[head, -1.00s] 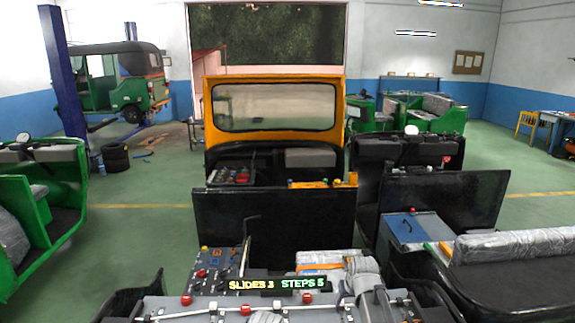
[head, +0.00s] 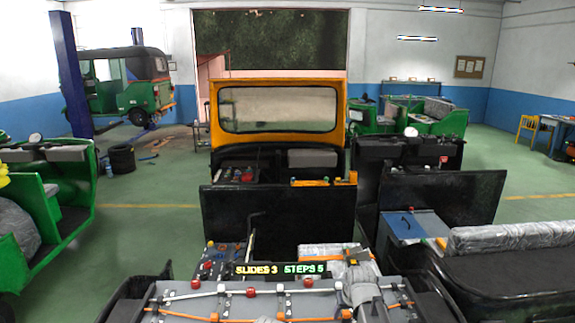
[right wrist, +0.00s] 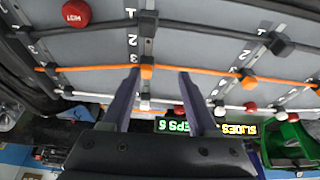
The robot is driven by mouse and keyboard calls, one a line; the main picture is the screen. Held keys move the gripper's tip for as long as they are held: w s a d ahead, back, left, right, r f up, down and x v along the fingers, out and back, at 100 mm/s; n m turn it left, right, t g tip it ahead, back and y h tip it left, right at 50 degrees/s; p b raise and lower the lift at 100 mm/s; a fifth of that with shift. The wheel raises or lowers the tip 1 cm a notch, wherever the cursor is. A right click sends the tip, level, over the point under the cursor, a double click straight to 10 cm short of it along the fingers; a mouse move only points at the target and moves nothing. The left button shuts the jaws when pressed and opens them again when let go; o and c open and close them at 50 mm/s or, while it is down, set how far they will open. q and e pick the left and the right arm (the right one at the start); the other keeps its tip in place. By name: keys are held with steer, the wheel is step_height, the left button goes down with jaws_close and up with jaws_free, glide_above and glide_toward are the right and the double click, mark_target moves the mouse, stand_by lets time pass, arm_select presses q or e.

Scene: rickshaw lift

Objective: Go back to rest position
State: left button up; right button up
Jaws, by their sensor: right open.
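My right gripper (right wrist: 160,78) is open in the right wrist view, its two dark fingers apart over a grey panel (right wrist: 190,50). An orange slider block (right wrist: 147,72) on an orange cable shows between the fingertips. I cannot tell how far the tips are from it. In the head view the grey panel (head: 200,291) is at the bottom, with white and orange cables and red and orange blocks. My right gripper's jaws cannot be made out clearly there. My left gripper is in neither view.
A lit sign (head: 282,269) reading SLIDES 3 STEPS 5 stands behind the panel. Beyond are a black vehicle body with a yellow windshield frame (head: 214,110), a green body (head: 50,240) at left and a wrapped seat (head: 510,236) at right. Open floor (head: 150,240) lies left of centre.

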arm_select(q)
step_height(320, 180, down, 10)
steer(key=b, duration=0.9)
arm_select(e)
steer(key=s+a+f+n+g, duration=0.1)
steer(key=s+a+f, duration=0.2)
steer(key=s, duration=0.5)
steer(key=s+a+f+n+g+h, duration=0.1)
steer(key=s+a+f+g, duration=0.1)
steer(key=s+a+f, duration=0.2)
steer(key=s+a+f+n+g, duration=0.1)
steer(key=s+a+f, duration=0.3)
steer(key=s, duration=0.7)
steer(key=shift+s+a+g+h, duration=0.3)
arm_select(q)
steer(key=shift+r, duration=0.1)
